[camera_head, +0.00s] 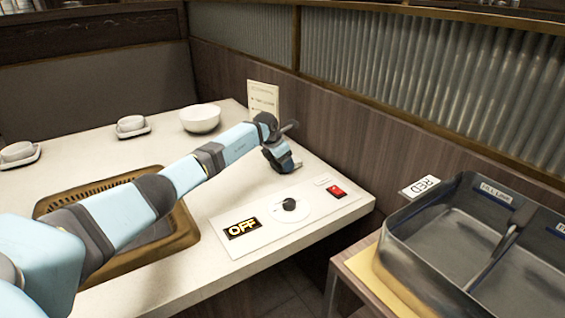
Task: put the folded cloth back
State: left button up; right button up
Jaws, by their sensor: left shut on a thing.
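My left arm reaches across the white table from the left. My left gripper (283,162) points down near the table's back right edge, beyond the control panel. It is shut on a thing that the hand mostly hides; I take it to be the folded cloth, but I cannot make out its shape. No other folded cloth shows on the table. I cannot tell whether the held thing touches the table top. My right gripper is not in view.
The control panel (262,243) has an OFF display (241,228), a round knob (289,204) and a red switch (337,191). A brown-rimmed grill (180,240) lies under my arm.

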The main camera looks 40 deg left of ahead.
pick_arm(q)
jog(key=shift+f, duration=0.1)
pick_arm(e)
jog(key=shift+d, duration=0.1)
pick_arm(q)
jog(key=o, duration=0.9)
jog(key=shift+r, duration=0.25)
jog(key=p+v, duration=0.2)
jog(key=v, duration=0.9)
jog(key=shift+s+r+p, duration=0.15)
jog(key=shift+r+p, duration=0.25)
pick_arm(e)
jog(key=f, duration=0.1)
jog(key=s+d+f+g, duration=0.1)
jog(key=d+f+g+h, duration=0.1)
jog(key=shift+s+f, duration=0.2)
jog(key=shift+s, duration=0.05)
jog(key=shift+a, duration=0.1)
